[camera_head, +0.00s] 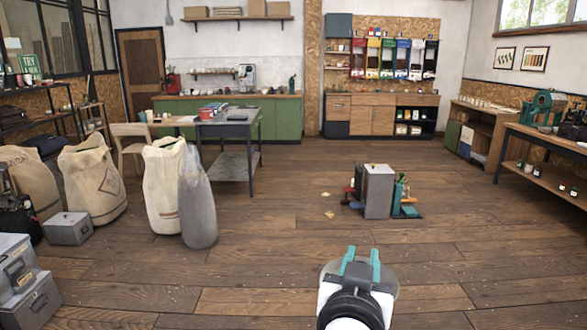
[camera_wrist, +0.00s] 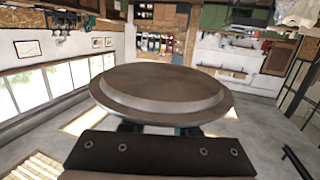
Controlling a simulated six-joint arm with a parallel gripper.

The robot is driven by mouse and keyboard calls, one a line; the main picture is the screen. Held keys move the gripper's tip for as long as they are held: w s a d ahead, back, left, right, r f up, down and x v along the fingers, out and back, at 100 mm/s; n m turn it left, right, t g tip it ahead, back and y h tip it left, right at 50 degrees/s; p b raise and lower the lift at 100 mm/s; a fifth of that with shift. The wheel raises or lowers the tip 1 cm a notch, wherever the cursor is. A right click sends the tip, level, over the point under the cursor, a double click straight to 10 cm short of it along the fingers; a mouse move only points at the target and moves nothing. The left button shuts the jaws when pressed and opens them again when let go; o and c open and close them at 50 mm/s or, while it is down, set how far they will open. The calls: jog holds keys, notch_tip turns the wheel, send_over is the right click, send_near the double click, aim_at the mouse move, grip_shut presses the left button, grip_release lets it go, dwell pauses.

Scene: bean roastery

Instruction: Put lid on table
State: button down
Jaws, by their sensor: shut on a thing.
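My gripper (camera_head: 361,264) is at the bottom centre of the head view, with teal fingers, above the open wooden floor. It is shut on a round grey-brown lid (camera_head: 388,274), which shows partly behind the fingers. In the wrist view the lid (camera_wrist: 160,85) is a wide disc with a raised rim, and it hides most of the fingers. A table with a dark top and dark legs (camera_head: 251,130) stands at the back left of the head view, well away from my gripper. Several small items lie on its top.
Cream sacks (camera_head: 161,195) and a grey sack (camera_head: 198,205) stand in front of the table. A grey metal box (camera_head: 378,190) with tools around it stands on the floor ahead. Metal boxes (camera_head: 25,290) are at the lower left. The floor between is mostly clear.

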jog(key=s+a+f+y, duration=0.1)
jog(key=s+a+f, duration=0.1)
jog(key=a+f, duration=0.5)
jog(key=s+a+f+n, duration=0.1)
jog(key=s+a+f, duration=0.1)
jog(key=a+f, duration=0.5)
jog(key=a, duration=0.4)
jog(key=shift+t+y, duration=0.3)
jog(key=shift+y, duration=0.1)
notch_tip(320, 180, down, 10)
jog(key=shift+r, duration=0.25)
jog(key=shift+f, duration=0.15)
jog(key=c, duration=0.7)
grip_release()
